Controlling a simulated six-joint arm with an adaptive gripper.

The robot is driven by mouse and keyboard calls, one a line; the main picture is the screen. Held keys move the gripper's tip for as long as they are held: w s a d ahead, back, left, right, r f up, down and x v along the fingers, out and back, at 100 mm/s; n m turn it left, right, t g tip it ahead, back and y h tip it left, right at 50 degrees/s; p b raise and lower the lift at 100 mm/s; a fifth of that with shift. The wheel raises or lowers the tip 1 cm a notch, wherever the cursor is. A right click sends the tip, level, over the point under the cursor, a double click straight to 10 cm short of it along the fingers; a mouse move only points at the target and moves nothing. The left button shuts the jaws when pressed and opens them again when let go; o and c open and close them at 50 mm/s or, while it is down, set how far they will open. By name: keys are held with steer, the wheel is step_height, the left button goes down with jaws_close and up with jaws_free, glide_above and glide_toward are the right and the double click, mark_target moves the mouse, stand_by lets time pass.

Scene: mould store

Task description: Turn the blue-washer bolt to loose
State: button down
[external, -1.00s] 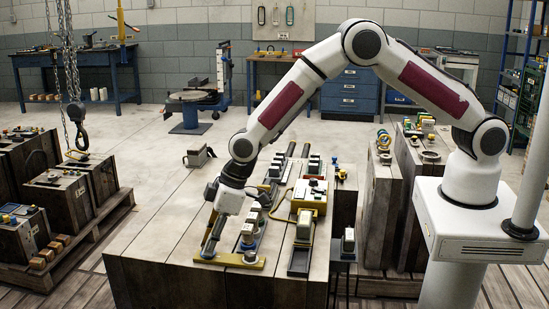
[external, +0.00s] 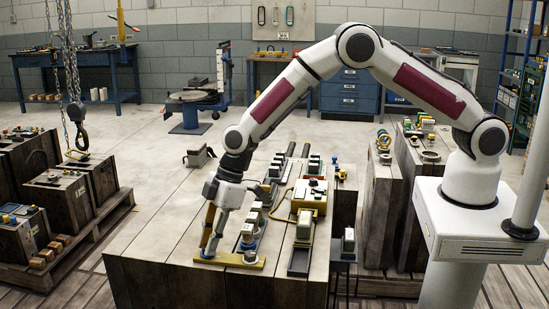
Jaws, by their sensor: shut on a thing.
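A yellow plate (external: 228,261) lies near the front edge of the wooden work surface. My gripper (external: 208,251) points down at the plate's left end, its fingers closed around a bolt there. The fingers hide most of this bolt, and I cannot make out its washer colour. To its right, a grey-topped piece (external: 248,243) with a blue band stands by the plate, and a small round metal piece (external: 250,256) sits near the plate's right end. The parts are too small to tell which way any bolt is turned.
The left part of the wooden surface (external: 165,230) is clear.

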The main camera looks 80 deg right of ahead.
steer(key=shift+s+f, duration=0.1)
stand_by(0.4)
steer(key=c, duration=1.8)
jaws_free()
steer(key=shift+c, duration=0.2)
steer(key=shift+v, duration=1.15)
steer(key=v, duration=0.9)
steer(key=shift+r, duration=0.4)
steer(key=shift+d, duration=0.1)
